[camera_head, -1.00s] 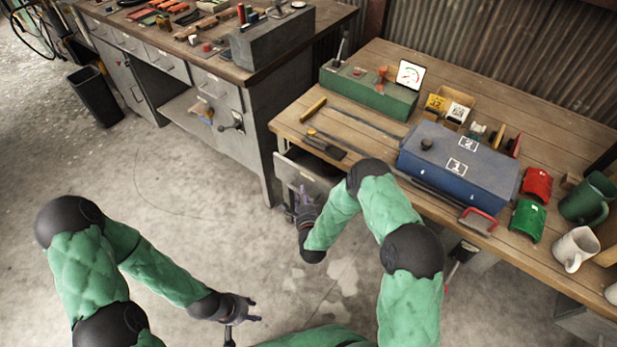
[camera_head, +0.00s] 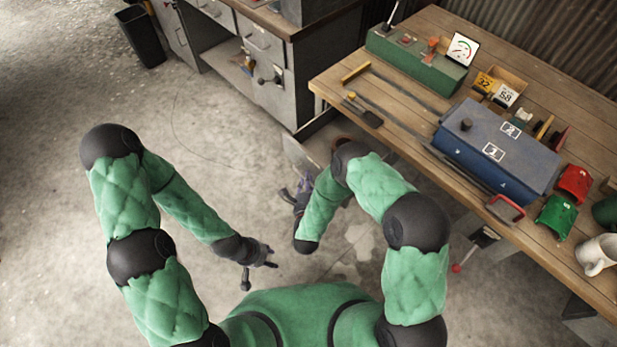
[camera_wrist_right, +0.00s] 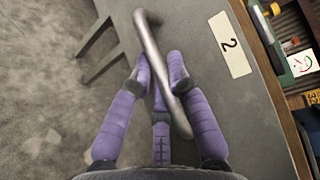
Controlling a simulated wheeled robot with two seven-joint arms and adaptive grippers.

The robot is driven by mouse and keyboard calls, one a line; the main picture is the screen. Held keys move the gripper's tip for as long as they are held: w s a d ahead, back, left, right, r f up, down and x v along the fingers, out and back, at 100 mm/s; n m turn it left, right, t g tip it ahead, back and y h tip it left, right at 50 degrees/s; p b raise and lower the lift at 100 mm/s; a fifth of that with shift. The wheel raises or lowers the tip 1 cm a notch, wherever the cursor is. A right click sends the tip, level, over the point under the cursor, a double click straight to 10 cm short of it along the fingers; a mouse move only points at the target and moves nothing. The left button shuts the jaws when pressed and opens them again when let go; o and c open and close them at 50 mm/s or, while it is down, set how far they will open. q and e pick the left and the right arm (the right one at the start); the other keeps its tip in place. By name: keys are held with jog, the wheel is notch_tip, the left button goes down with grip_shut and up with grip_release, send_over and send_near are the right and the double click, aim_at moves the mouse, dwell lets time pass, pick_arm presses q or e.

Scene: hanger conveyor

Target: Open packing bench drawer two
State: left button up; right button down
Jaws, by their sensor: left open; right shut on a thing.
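The grey front of drawer two (camera_wrist_right: 222,112) fills much of the right wrist view, with a white label "2" (camera_wrist_right: 230,45) beside its metal bar handle (camera_wrist_right: 150,38). My right gripper (camera_wrist_right: 160,68) has its purple fingers closed around this handle. In the head view, the drawer (camera_head: 299,155) stands out from under the packing bench (camera_head: 420,150), and part of its inside shows. My right gripper (camera_head: 291,196) is at its front, partly hidden by my arm. My left gripper (camera_head: 260,262) is open and empty over bare floor.
A blue box (camera_head: 480,165), a green control box (camera_head: 415,58) and red and green curved pieces lie on the bench. A grey workbench (camera_head: 270,75) stands behind, with a black bin (camera_head: 140,38) to its left. The floor left of the drawer is clear.

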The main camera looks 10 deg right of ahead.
jog(key=c, duration=1.4)
grip_release()
jog(key=shift+s, duration=0.1)
jog(key=s, duration=0.4)
jog(key=s+r, duration=0.1)
jog(key=s, duration=0.2)
jog(key=shift+a, duration=0.4)
